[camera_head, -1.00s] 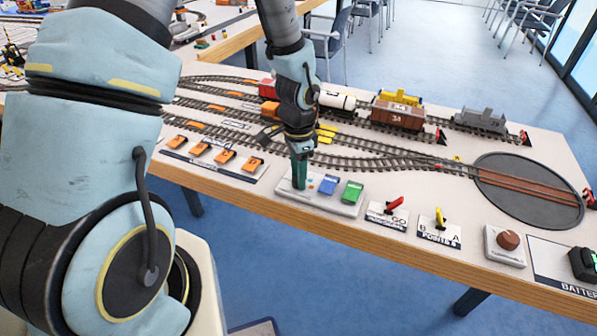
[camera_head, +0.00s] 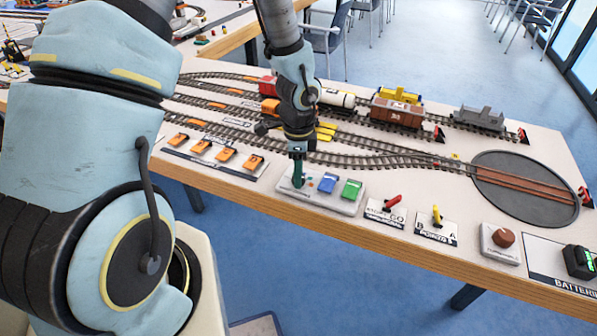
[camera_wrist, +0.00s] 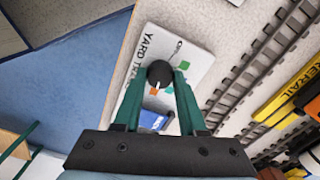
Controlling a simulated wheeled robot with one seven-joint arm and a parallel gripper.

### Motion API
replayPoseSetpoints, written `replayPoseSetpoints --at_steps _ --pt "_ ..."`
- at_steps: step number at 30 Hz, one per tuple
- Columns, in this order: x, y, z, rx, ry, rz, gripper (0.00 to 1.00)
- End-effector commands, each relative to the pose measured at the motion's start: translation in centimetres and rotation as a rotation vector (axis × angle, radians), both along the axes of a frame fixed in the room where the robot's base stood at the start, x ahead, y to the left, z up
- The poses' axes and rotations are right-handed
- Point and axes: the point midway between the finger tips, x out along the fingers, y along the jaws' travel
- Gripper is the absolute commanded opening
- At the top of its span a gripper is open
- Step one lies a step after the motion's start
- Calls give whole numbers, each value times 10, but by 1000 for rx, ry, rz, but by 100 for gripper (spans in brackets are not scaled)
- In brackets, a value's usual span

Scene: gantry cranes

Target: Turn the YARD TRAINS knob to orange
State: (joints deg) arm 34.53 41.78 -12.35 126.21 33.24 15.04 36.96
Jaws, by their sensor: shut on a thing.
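The YARD TRAINS board is a white panel (camera_head: 349,207) at the table's front edge. It carries a round black knob (camera_wrist: 159,73), with an orange patch below it and a green patch to its upper right in the wrist view. My gripper (camera_wrist: 159,76) has its green fingers on either side of the knob and is shut on it. In the head view my gripper (camera_head: 298,180) reaches down to the board's left end and hides the knob.
Blue (camera_head: 327,184) and green (camera_head: 351,189) blocks sit on the board right of my gripper. A red lever (camera_head: 391,202) and a yellow lever (camera_head: 437,214) stand further right. Orange switches (camera_head: 227,155) line the left. Tracks with wagons (camera_head: 398,109) lie behind.

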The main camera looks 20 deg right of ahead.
Motion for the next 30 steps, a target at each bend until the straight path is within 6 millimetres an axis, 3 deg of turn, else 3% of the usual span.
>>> replayPoseSetpoints --at_steps 7,8,15,25,30 --pt "0 1 0 3 1 2 0" --pt "0 1 0 3 1 2 43" --pt "0 1 0 1 1 2 70" --pt "1 0 4 0 -1 4 71" --pt "2 0 29 -2 -3 4 71"
